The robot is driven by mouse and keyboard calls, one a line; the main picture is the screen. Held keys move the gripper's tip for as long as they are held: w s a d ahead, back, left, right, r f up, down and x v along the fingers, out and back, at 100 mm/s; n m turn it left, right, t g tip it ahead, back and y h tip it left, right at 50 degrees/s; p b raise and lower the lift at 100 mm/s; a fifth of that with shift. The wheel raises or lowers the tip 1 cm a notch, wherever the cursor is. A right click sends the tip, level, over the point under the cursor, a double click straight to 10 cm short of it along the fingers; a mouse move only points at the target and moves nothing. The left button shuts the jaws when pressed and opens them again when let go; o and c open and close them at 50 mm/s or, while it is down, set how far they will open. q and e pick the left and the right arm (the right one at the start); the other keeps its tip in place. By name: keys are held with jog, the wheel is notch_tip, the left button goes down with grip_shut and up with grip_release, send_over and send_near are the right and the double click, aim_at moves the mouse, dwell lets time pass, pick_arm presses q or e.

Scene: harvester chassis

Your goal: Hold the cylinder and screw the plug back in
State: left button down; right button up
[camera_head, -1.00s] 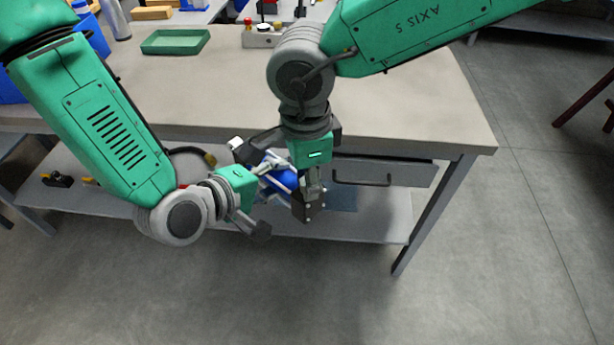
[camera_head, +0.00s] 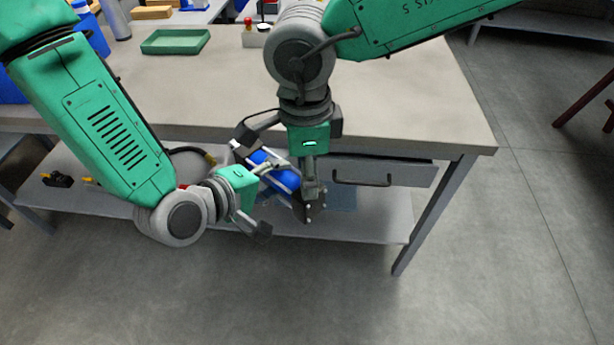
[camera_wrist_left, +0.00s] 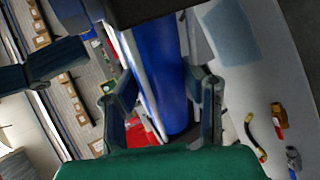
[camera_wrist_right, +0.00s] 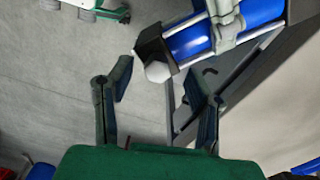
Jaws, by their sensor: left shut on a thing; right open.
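My left gripper (camera_head: 268,172) is shut on the blue cylinder (camera_head: 285,178), below the front edge of the bench. In the left wrist view, the fingers (camera_wrist_left: 167,92) lie on both sides of the blue barrel (camera_wrist_left: 160,75). In the right wrist view, the cylinder (camera_wrist_right: 195,42) slants across the top, with a dark end block and a pale faceted piece (camera_wrist_right: 157,70) at its end. I cannot tell whether that piece is the plug. My right gripper (camera_head: 311,190) points down beside the cylinder's end. It is open, and nothing shows held between its fingers (camera_wrist_right: 168,88).
The workbench (camera_head: 395,100) stands close behind, with a drawer (camera_head: 390,172) and a lower shelf (camera_head: 375,218) near the grippers. A green tray (camera_head: 175,42) lies on top.

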pick_arm(q)
jog(key=shift+w+r, duration=0.1)
jog(key=shift+r, duration=0.05)
pick_arm(e)
notch_tip(320, 180, up, 10)
jog(key=shift+w+f, duration=0.1)
jog(key=shift+f, duration=0.1)
dwell(0.4)
